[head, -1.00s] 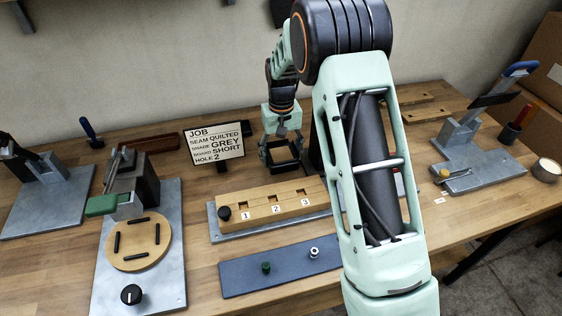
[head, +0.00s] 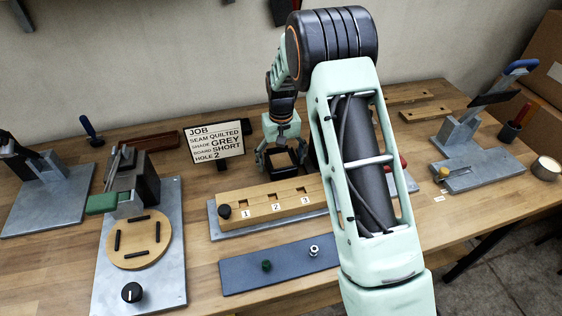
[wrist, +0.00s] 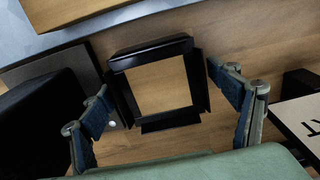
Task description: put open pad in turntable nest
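The open pad appears to be a black, hollow square frame (wrist: 160,122), seen in the wrist view with wood grain through its middle. It also shows dark below my wrist in the head view (head: 284,165). My gripper (wrist: 160,78) has its two blue-padded fingers spread on either side of the frame, very close to its sides; I cannot tell whether they press on it or whether it rests on the table. The turntable (head: 138,239) is a round wooden disc at the left. Several black bars around its middle form the nest, which is empty.
A wooden block (head: 262,206) with numbered slots stands in front of my gripper. A dark blue plate (head: 290,272) with two small pegs lies nearer. A job sign (head: 214,142) stands left of the gripper.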

